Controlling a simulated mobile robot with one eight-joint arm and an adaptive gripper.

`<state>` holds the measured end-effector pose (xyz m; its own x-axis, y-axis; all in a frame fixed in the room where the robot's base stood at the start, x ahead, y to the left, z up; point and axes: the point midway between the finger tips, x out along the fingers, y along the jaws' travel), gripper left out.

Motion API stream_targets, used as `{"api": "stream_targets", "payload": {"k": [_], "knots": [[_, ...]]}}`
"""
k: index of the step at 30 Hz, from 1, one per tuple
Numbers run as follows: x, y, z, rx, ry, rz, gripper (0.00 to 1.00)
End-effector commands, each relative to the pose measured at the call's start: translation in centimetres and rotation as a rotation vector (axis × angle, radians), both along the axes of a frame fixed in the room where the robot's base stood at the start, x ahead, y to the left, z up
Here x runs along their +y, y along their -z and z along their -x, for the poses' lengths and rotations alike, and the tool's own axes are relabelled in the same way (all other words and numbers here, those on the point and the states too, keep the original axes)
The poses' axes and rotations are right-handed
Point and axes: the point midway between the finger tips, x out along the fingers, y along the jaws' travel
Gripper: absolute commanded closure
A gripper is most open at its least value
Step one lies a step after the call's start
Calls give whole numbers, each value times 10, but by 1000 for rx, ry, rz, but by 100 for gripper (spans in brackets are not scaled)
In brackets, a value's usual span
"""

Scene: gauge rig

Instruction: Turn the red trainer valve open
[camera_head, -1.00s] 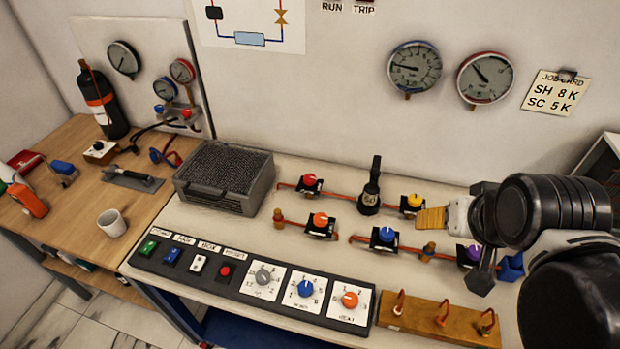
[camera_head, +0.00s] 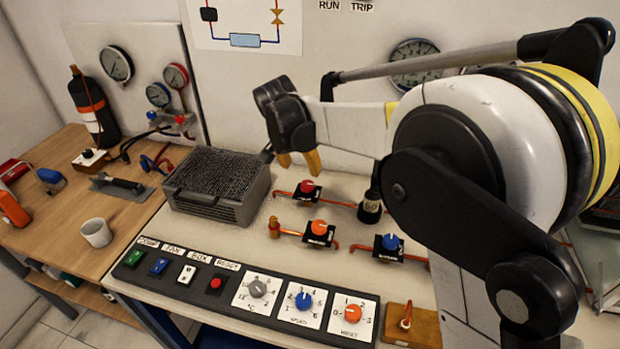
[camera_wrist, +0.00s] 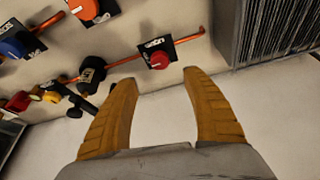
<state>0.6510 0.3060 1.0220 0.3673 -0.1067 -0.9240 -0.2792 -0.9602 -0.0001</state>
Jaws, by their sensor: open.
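The red valve knob (camera_head: 307,187) sits on a small black plate with a white label, on a copper pipe along the back of the bench. In the wrist view the red knob (camera_wrist: 159,61) shows above the gap between my fingertips, apart from both. My gripper (camera_wrist: 160,78) has two orange-yellow fingers spread wide with nothing between them. In the head view my gripper (camera_head: 299,160) is above and behind the red valve, near the wall, and is partly hidden by its own wrist.
Close by are an orange valve (camera_head: 319,228), a blue valve (camera_head: 390,242) and a dark upright fitting (camera_head: 371,203). A grey finned box (camera_head: 217,183) stands to the left. A control panel (camera_head: 215,284) runs along the front edge. My arm hides the bench's right side.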

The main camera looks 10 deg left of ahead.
Motion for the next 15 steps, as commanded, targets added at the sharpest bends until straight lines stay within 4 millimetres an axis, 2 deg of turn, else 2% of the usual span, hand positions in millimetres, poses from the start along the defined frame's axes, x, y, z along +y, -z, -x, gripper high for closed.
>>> {"api": "stream_targets", "payload": {"k": [5, 15], "knots": [[-1, 22, -8, 0, 3, 1, 43], [-8, 83, -32, 0, 3, 1, 43]]}}
